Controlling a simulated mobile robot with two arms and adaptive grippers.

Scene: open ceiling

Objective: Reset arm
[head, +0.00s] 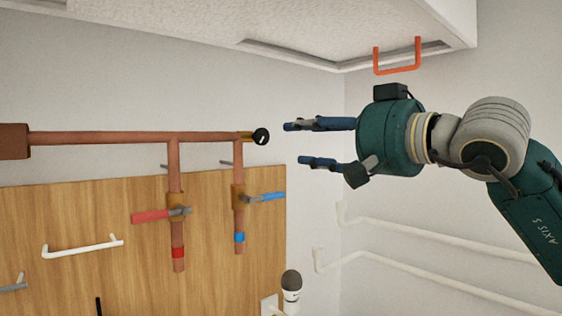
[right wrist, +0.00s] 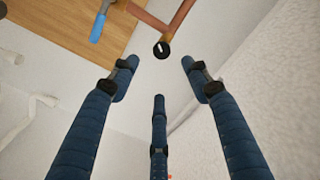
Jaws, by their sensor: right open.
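My right gripper (head: 304,143) shows in the head view, with the teal and grey right arm coming in from the right. Its blue fingers are apart, point left and hold nothing. The black round end (head: 261,136) of a horizontal copper pipe (head: 100,138) is just left of the fingertips, with a gap between. In the right wrist view, the blue fingers (right wrist: 158,88) are spread, and the black round end (right wrist: 161,50) lies beyond them at the top middle. My left gripper does not show in either view.
A wooden panel (head: 100,215) carries a red-handled valve (head: 150,216), a blue-handled valve (head: 266,197) and a white handle (head: 82,247). Above hangs a white cabinet with an orange handle (head: 398,69). White pipes (head: 420,235) run along the right wall. A grey-topped white fitting (head: 291,283) stands below.

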